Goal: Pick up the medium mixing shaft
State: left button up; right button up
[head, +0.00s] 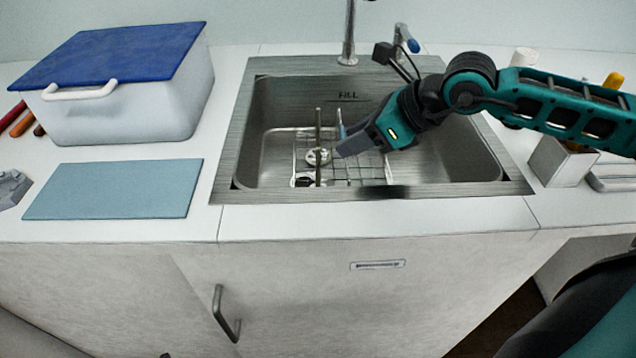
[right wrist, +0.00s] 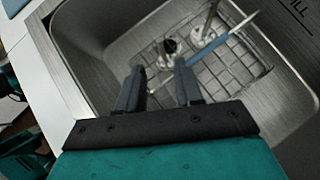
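Mixing shafts stand in the sink (head: 270,110) on a wire rack (head: 372,168). One upright metal shaft (head: 318,135) has a round white fitting near its foot. A thin blue rod (head: 341,122) shows behind it, close to my right gripper (head: 358,148). In the right wrist view, a metal shaft (right wrist: 208,22), a dark-tipped piece (right wrist: 169,46) and the slanting blue rod (right wrist: 222,40) lie beyond the fingers. I cannot tell which is the medium shaft. My right gripper's fingers (right wrist: 157,78) are apart, with nothing visibly clamped. My left gripper is out of view.
A white bin (head: 140,110) with a blue lid (head: 110,52) and a blue mat (head: 115,190) are left of the sink. A faucet (head: 348,35) rises behind it. A white holder (head: 560,163) stands to its right. The sink's walls surround the rack.

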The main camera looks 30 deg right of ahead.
aim_at(318, 148)
jog(key=shift+w+r+x, duration=0.1)
jog(key=shift+x, duration=1.45)
jog(key=shift+w+r+x, duration=0.1)
jog(key=shift+r+x, duration=0.05)
jog(key=shift+x, duration=1.35)
jog(key=shift+w+r+x, duration=0.1)
jog(key=shift+w+x, duration=0.05)
jog(key=shift+x, duration=1.4)
jog(key=shift+a, duration=0.1)
jog(key=shift+c, duration=0.4)
grip_shut()
